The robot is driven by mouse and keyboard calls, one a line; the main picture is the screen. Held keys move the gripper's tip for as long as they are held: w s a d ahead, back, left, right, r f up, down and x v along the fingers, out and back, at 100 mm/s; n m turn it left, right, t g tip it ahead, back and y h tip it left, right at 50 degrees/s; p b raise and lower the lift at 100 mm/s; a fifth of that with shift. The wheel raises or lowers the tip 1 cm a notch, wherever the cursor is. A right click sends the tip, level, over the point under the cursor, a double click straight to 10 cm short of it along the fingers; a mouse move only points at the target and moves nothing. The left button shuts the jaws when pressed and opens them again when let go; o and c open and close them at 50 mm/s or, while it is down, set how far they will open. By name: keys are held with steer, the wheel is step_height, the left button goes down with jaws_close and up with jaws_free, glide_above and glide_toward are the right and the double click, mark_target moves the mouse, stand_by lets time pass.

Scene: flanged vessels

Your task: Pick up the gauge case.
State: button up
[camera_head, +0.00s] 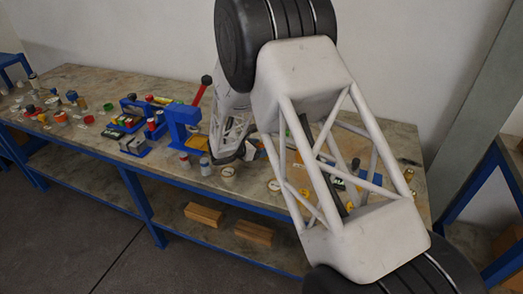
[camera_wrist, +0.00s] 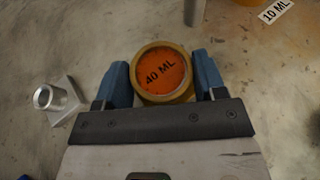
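A round brass-coloured case with an orange face marked "40 ML" (camera_wrist: 164,72) shows in the wrist view; I take it as the gauge case. My gripper (camera_wrist: 161,72) has its two blue fingers on either side of this case, one left and one right. The fingers are very close to its rim. I cannot tell whether they touch it or whether it is clear of the table. In the head view my arm hides most of the gripper and I cannot make out this case there.
In the wrist view a grey metal fitting on a square flange (camera_wrist: 55,98) stands left of my gripper. A "10 ML" label (camera_wrist: 276,11) is at the top right. In the head view the workbench (camera_head: 95,170) holds a blue press (camera_head: 182,122) and many small parts.

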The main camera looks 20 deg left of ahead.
steer(key=c, duration=0.7)
steer(key=shift+o, duration=0.2)
steer(key=shift+r, duration=0.15)
steer(key=shift+r, duration=0.75)
step_height(320, 180, up, 2)
steer(key=shift+r, duration=0.1)
steer(key=s+d, duration=0.3)
steer(key=s, duration=0.1)
steer(key=s+d, duration=0.3)
steer(key=s, duration=0.2)
steer(key=s+d+r, duration=0.1)
steer(key=s+d, duration=0.2)
steer(key=s, duration=0.1)
steer(key=shift+s, duration=0.15)
